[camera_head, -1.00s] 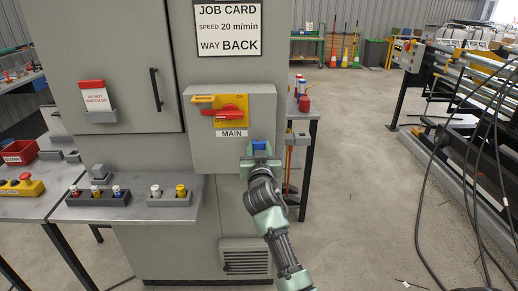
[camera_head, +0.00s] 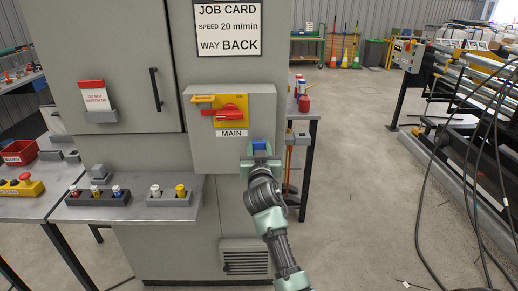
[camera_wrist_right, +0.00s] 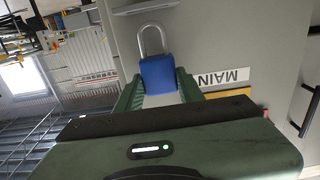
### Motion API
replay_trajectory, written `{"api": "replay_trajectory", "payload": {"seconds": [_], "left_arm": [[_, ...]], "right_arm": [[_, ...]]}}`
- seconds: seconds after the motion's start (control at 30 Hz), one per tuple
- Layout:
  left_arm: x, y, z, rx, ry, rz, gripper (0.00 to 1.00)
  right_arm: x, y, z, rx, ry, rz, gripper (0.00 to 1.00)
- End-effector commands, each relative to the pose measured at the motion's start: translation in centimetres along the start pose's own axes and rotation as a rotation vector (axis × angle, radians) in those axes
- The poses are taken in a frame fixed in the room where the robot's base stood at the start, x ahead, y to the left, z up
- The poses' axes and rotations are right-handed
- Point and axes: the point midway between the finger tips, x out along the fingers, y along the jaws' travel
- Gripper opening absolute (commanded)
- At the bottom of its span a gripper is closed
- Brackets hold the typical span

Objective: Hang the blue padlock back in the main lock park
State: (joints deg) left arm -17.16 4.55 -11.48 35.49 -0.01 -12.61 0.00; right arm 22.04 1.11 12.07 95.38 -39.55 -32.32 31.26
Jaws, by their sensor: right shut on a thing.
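The shackle is hidden in the head view. I cannot tell for certain which part is the main lock park; a grey bracket (camera_head: 299,138) shows right of the switch box. My left gripper is not in view.
The switch box carries a red handle (camera_head: 222,113) on a yellow plate. A shelf (camera_head: 130,211) with button blocks stands left. A red-topped tag holder (camera_head: 96,100) hangs on the cabinet. The floor to the right is open, with cables (camera_head: 430,190) hanging at far right.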

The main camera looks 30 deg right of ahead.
Motion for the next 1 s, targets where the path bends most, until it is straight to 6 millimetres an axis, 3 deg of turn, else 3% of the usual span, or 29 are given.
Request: {"api": "replay_trajectory", "payload": {"seconds": [1.0], "left_arm": [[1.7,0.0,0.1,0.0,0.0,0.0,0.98]], "right_arm": [[0.0,0.0,1.8,0.0,0.001,-0.001,0.0]]}}
